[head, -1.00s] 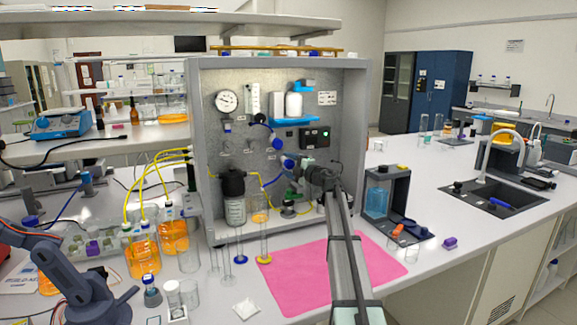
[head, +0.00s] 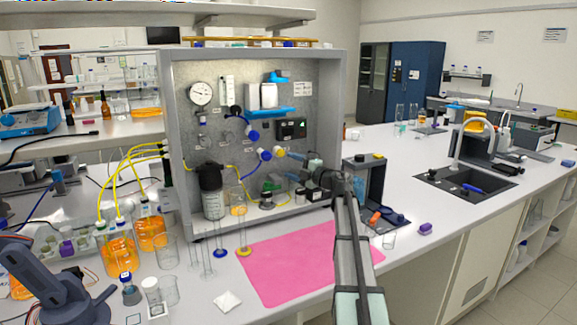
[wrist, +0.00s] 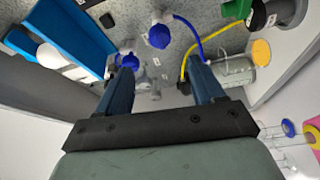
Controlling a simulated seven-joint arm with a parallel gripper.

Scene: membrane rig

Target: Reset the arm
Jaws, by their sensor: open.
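My gripper (head: 284,154) is in front of the rig's upright metal panel (head: 225,120), at the end of my arm reaching up from the bottom of the head view. In the wrist view my gripper (wrist: 162,72) has its two dark blue fingers spread apart, with no held object visible between them. Two blue valve knobs (head: 252,134) (head: 265,154) are on the panel just left of my gripper in the head view. In the wrist view, one blue knob (wrist: 160,35) is beyond the fingers and another (wrist: 128,61) is near the left fingertip; contact cannot be told.
A black-capped bottle (head: 212,195) stands at the rig's lower left. A pink mat (head: 285,265) lies in front, with glass cylinders (head: 243,225) on its left. A dark stand (head: 365,175) is right of my arm. Orange-filled bottles (head: 118,250) stand at left.

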